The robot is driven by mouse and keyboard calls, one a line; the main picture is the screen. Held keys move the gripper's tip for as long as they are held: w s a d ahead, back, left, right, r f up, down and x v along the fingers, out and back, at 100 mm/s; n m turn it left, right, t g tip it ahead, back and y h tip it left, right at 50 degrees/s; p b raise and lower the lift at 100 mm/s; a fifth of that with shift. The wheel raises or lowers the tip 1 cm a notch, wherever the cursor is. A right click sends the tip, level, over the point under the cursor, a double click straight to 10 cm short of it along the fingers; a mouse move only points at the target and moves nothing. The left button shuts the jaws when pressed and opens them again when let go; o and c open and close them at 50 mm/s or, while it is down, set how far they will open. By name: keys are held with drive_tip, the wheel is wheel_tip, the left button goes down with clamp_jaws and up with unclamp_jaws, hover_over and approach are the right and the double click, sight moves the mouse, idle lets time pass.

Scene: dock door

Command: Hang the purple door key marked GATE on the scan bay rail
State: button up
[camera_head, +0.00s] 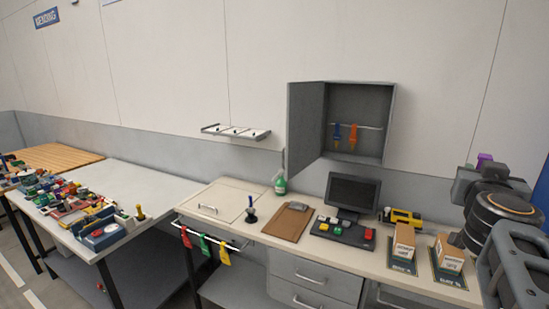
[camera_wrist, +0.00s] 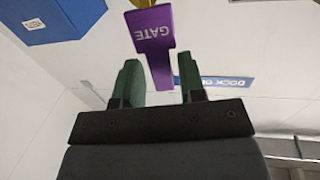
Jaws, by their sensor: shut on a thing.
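The purple door key (camera_wrist: 153,35) shows the word GATE upside down in the wrist view, its narrow end between the two green fingers of my gripper (camera_wrist: 162,83). In the head view a bit of purple key (camera_head: 484,158) shows above my gripper (camera_head: 478,172), raised at the far right. Another rail (camera_head: 370,127) in the open wall cabinet carries a blue and an orange key. No label for the scan bay is readable.
The workbench (camera_head: 350,258) bears a clipboard (camera_head: 287,222), a monitor (camera_head: 353,192), a yellow tool (camera_head: 402,217), cartons (camera_head: 404,240) and a green bottle (camera_head: 280,184). The cabinet door (camera_head: 305,125) juts out. A cluttered table (camera_head: 165,194) stands left; a small wall shelf (camera_head: 236,132) is above.

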drive_tip(key=d+f+m+g+h, duration=0.5)
drive_tip(key=d+f+g, duration=0.1)
drive_tip(key=d, duration=0.1)
drive_tip(key=w+a+f+t, duration=0.1)
drive_tip(key=w+a+f, duration=0.1)
drive_tip(key=w+f, duration=0.4)
drive_tip(key=w+a+f+n+t+y, duration=0.4)
drive_tip(key=w+a+f, duration=0.15)
drive_tip(key=f, duration=0.45)
drive_tip(key=a+f+n+t+y, duration=0.2)
drive_tip(key=a+f+n+y, duration=0.2)
drive_tip(key=a+f, duration=0.7)
drive_tip(key=s+a+f+n+t+y, duration=0.1)
drive_tip(key=a+f+n+y, duration=0.3)
drive_tip(key=f, duration=1.4)
drive_tip(key=a+t+y+b, duration=0.1)
drive_tip(key=a+y, duration=0.2)
drive_tip(key=a, duration=0.4)
drive_tip(key=shift+s+f+t+y, duration=0.25)
drive_tip(key=shift+f+t+y, duration=0.05)
drive_tip(key=shift+f+y, duration=0.1)
